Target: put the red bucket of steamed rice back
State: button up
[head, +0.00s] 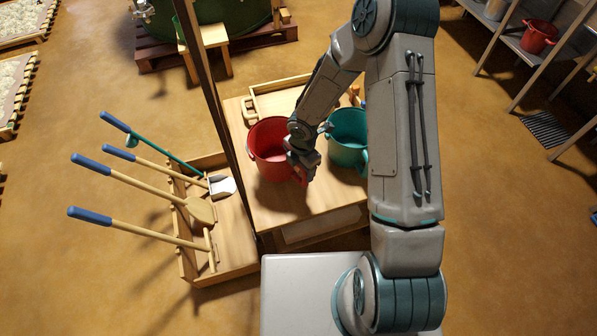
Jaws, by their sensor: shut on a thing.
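A red bucket (262,150) stands upright at the left side of the small wooden table (315,208). Its inside looks red and dark, and I cannot make out any rice in it. My gripper (303,172) is at the bucket's right front side, shut on it by the rim or handle; the fingers and wrist hide the exact hold. I cannot tell whether the bucket rests on the table or is slightly raised. A second red bucket (538,37) sits on the shelf at the upper right.
A teal bucket (347,153) stands close to the right of the red one. A wooden tray (278,100) lies behind them. A dark post (222,110) and a wooden rack (190,262) with several long-handled tools are at the left. Open floor lies right of my arm.

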jog(key=shift+f+b, duration=0.35)
jog(key=shift+f, duration=1.8)
jog(key=o, duration=1.7)
jog(key=shift+d, duration=0.1)
jog(key=shift+c, duration=0.2)
jog(key=r+p, duration=0.1)
jog(key=r, duration=0.7)
jog(key=r+p, duration=0.1)
jog(key=r, duration=0.3)
jog(key=shift+s+d+r+p, duration=0.2)
jog(key=shift+d+p, duration=0.05)
jog(key=shift+p, duration=0.05)
